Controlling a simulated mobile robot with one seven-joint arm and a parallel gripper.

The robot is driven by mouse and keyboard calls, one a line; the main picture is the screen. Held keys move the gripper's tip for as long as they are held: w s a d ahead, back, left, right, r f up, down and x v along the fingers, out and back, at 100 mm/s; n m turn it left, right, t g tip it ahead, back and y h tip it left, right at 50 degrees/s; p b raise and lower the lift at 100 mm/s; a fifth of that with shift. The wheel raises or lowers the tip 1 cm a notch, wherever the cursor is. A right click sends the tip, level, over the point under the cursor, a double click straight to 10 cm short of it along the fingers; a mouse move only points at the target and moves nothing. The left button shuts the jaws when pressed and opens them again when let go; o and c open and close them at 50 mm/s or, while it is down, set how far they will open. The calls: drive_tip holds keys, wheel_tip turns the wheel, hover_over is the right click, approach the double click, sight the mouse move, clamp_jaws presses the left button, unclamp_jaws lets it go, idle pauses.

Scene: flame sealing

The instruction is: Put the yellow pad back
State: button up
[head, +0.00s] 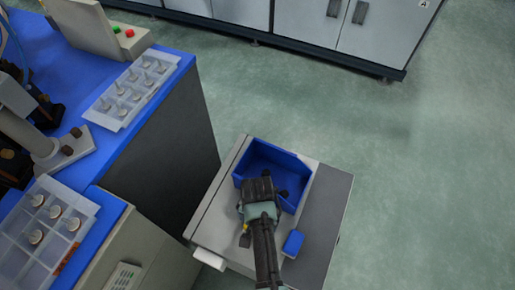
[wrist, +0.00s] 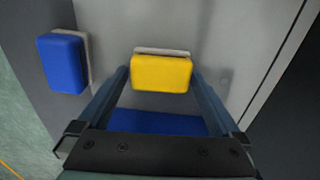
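The yellow pad (wrist: 161,73) shows in the wrist view with a pale backing along its top edge. My gripper (wrist: 160,74) has its two fingers wide apart, one on each side of the pad. Thin gaps seem to show between pad and fingers; contact is hard to judge. In the head view my gripper (head: 262,190) is above the cart, overlapping the blue bin, and its fingertips are mostly hidden. A small dark yellow patch (head: 245,240) shows left of my arm, and the rest of the pad is hidden there.
A blue pad (head: 293,243) lies right of my arm on the cart; it also shows in the wrist view (wrist: 62,63). The blue bin (head: 262,153) stands on the cart. A blue-topped bench (head: 140,140) with trays of parts stands left. Floor to the right is clear.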

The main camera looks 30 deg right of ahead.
wheel_tip(320, 180, up, 12)
drive_tip(key=p, duration=0.4)
drive_tip(key=shift+r, duration=0.2)
